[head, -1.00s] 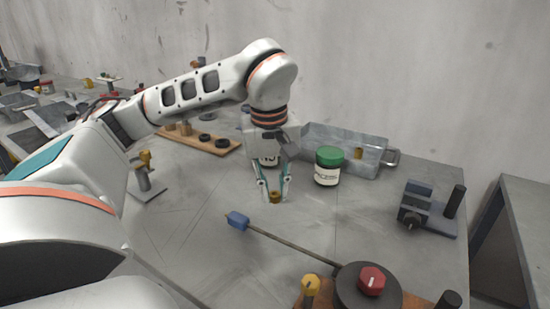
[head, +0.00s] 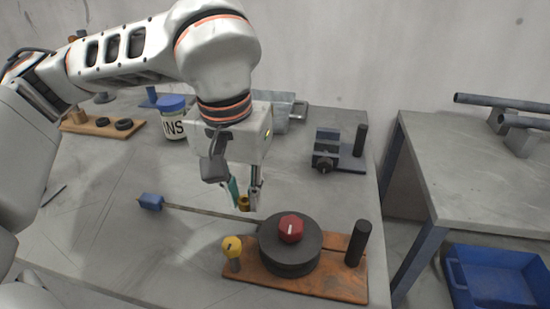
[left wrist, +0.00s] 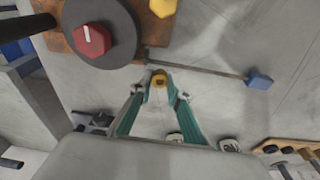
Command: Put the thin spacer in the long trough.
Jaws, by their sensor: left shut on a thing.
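My left gripper (head: 246,200) is shut on a small brass-coloured spacer (head: 244,204), held above the table just behind the dark round disc. In the left wrist view the spacer (left wrist: 158,80) sits between the teal-backed fingers (left wrist: 158,92). I cannot judge its thickness. The long trough appears to be the grey metal container (head: 284,110) with an end handle at the back. My gripper and wrist hide most of it, including its inside. My right gripper is in neither view.
A dark disc (head: 291,256) with a red knob (head: 291,229) stands on a wooden board (head: 335,285) in front of the gripper. A rod with a blue end (head: 151,201) reaches from it. A blue-lidded jar (head: 173,123) and a clamp block (head: 327,150) stand behind.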

